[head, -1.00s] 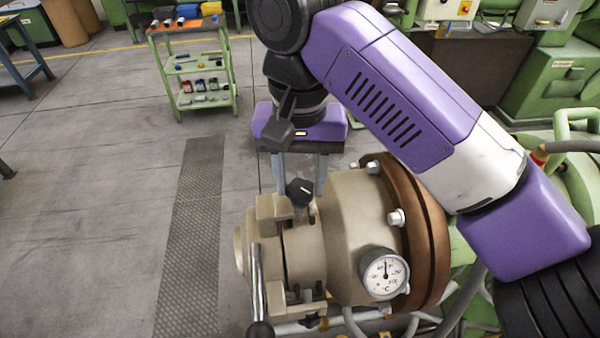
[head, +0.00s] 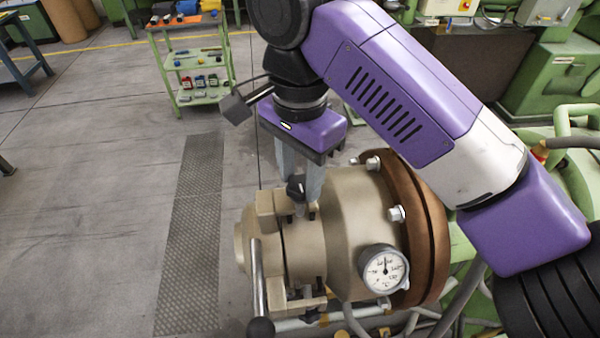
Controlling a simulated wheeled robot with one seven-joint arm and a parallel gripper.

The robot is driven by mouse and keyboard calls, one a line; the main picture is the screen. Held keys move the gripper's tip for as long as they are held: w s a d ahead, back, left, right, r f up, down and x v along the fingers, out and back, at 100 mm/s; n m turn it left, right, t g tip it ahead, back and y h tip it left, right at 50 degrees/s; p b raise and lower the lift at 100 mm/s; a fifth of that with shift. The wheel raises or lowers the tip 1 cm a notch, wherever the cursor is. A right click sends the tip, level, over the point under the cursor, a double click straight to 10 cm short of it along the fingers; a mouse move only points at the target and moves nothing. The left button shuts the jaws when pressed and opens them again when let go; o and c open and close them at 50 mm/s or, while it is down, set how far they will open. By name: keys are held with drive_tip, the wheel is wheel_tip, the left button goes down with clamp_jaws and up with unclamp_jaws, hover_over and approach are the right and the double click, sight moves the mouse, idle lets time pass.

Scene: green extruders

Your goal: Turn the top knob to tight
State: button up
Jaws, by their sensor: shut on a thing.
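The top knob (head: 295,187) is a small black knob on top of the beige clamp (head: 270,226) of the extruder head. My gripper (head: 298,186) points down from its purple wrist body, with its two grey fingers on either side of the knob. It is shut on the knob. The fingers partly hide the knob's sides.
A lever (head: 257,285) with a black ball end hangs at the clamp's front. A round dial gauge (head: 384,270) sits beside a rust-brown flange (head: 425,225) with bolts. A green cart (head: 197,70) stands behind.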

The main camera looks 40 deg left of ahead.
sight(299, 183)
idle(0.4)
drive_tip(key=o, duration=1.4)
drive_tip(key=shift+c, duration=0.2)
drive_tip(key=shift+r+b, duration=0.45)
drive_tip(key=shift+r, duration=3.5)
